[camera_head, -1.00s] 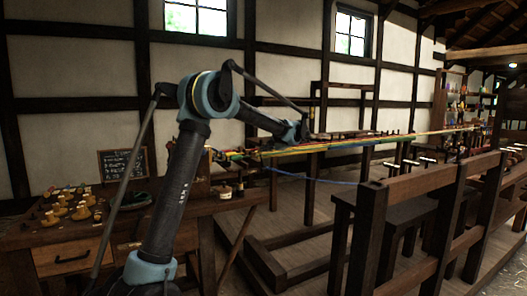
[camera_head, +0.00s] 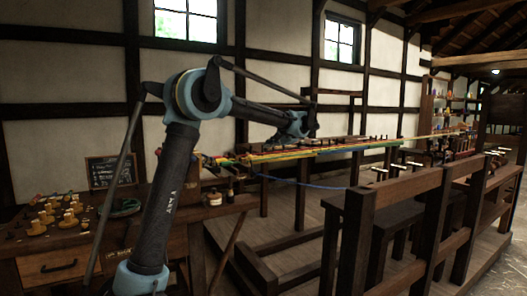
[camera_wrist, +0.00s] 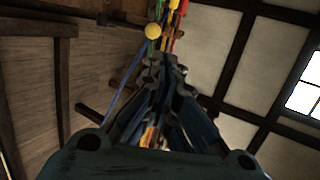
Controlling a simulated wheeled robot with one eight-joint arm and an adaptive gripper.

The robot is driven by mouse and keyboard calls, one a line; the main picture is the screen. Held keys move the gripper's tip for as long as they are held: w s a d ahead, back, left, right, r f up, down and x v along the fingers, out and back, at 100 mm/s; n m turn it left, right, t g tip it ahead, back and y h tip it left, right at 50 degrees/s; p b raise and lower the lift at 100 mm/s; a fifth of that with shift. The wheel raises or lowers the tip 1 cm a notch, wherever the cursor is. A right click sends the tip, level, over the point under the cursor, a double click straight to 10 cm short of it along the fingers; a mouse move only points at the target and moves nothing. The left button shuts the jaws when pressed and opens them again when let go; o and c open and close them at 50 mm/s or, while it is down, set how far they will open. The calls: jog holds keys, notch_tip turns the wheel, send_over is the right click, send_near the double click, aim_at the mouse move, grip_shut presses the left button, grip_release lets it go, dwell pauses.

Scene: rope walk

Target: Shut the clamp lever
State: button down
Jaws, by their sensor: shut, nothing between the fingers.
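I cannot make out a clamp lever for certain in either view. A yellow ball-shaped knob (camera_wrist: 152,30) shows just beyond my fingertips in the wrist view; what it belongs to is unclear. My gripper (camera_wrist: 166,64) is shut and empty, pointing up the picture toward the knob and the coloured ropes (camera_wrist: 172,20). The knob looks apart from the fingers, though the depth is hard to judge. In the head view, the red, yellow, green and blue ropes (camera_head: 340,147) run along the long wooden frame. My wrist is over their near end, and the fingertips cannot be made out there.
A workbench (camera_head: 60,268) with several small wooden pieces and a chalkboard (camera_head: 110,170) stands at the left. A wooden railing (camera_head: 357,235) stands at the front right. A blue rope (camera_head: 310,186) hangs loosely below the others.

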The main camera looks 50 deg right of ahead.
jog(key=shift+v, duration=0.95)
